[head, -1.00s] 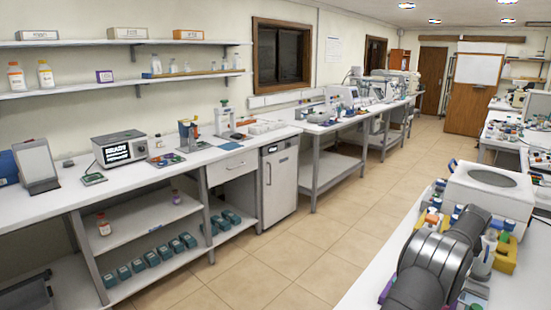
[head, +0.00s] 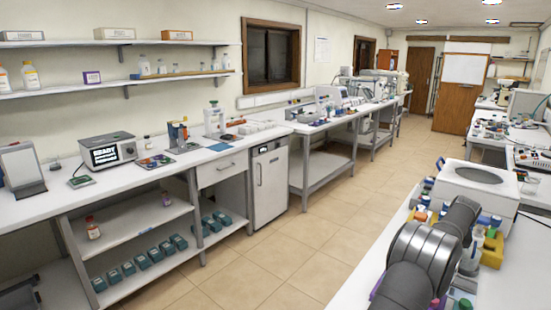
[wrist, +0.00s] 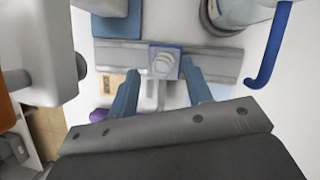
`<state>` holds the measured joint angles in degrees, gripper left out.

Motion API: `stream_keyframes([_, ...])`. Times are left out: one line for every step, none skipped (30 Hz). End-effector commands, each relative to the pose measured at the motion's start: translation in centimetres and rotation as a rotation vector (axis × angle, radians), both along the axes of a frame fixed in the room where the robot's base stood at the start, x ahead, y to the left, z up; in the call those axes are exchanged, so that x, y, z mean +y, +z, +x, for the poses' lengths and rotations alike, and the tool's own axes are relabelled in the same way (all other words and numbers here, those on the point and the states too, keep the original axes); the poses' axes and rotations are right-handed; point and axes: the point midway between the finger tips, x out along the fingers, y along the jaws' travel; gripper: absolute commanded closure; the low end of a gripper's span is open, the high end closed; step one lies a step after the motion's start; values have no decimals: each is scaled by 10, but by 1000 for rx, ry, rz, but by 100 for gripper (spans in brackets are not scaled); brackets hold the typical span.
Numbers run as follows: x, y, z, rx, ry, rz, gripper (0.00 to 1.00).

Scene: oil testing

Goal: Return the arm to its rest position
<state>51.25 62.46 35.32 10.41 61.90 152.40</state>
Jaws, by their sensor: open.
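My gripper (wrist: 161,80) shows in the wrist view, with two blue-grey fingers set apart. It is open, with nothing clearly held. A blue square piece with a pale round top (wrist: 163,65) shows between and beyond the fingertips; I cannot tell how far below it lies. In the head view my grey arm (head: 425,262) reaches over the right bench at the lower right, and my gripper cannot be made out there.
On the right bench (head: 335,290), a white round-topped machine (head: 480,185) and several small bottles stand close to my arm. A yellow holder (head: 493,250) is beside it. In the wrist view a blue hooked bar (wrist: 270,55) is at the right. The aisle floor (head: 270,265) is clear.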

Motion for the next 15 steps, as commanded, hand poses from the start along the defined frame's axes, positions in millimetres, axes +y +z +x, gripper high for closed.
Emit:
stream_keyframes([-2,-11,4,1,0,2,54])
stream_keyframes([-3,-16,6,0,0,1,54])
stream_keyframes([-4,-24,8,0,0,1,54])
stream_keyframes([-5,-29,10,1,0,2,54])
stream_keyframes([-5,-33,10,1,0,0,54])
stream_keyframes([-6,-15,10,-5,0,-6,54])
stream_keyframes([-6,-9,10,-4,-1,-5,54])
stream_keyframes([-6,-3,10,-5,-1,-4,54])
stream_keyframes([-6,5,10,-3,-2,-3,54])
stream_keyframes([-6,11,10,-4,-2,-4,54])
stream_keyframes([-6,17,10,-4,-2,-4,54])
stream_keyframes([-8,22,1,-2,-4,-1,54])
stream_keyframes([-9,23,-5,0,-4,0,54])
stream_keyframes([-10,27,-10,-1,-4,-1,54])
stream_keyframes([-11,31,-17,0,-5,-2,54])
